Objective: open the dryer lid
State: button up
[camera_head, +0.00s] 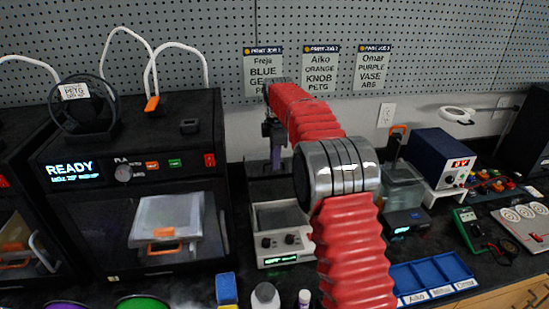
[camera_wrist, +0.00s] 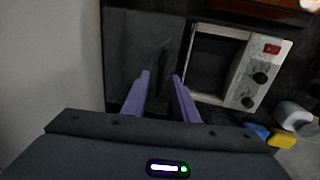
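A pale box with two dark knobs, which looks like the dryer (camera_head: 283,244), stands on the bench behind my red-sleeved arm. In the wrist view the dryer (camera_wrist: 240,84) is at the upper right, with a red switch and a dark, pale-rimmed top. My gripper (camera_head: 276,157) is above the back of the dryer, fingers pointing down. In the wrist view its purple fingers (camera_wrist: 160,76) are apart, with nothing visibly held between them.
A black 3D printer (camera_head: 60,215) stands left of the dryer. A blue divided tray (camera_head: 432,275) and a small clear-topped unit (camera_head: 405,222) are to its right. A blue-and-yellow block (camera_head: 227,290) and small bottles (camera_head: 265,296) stand in front. The pegboard wall is behind.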

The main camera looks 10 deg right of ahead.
jog(key=shift+r, duration=0.1)
notch_tip(320, 180, up, 13)
jog(key=s, duration=0.2)
jog(key=shift+s, duration=0.3)
jog(key=shift+r, duration=0.1)
dwell(0.4)
jog(key=s+f+m, duration=0.3)
jog(key=f+m, duration=0.4)
jog(key=m, duration=0.1)
jog(key=s+m+t, duration=0.3)
jog(key=s+m, duration=0.7)
jog(key=s, duration=3.1)
jog(key=shift+s+d, duration=0.25)
jog(key=shift+s, duration=0.1)
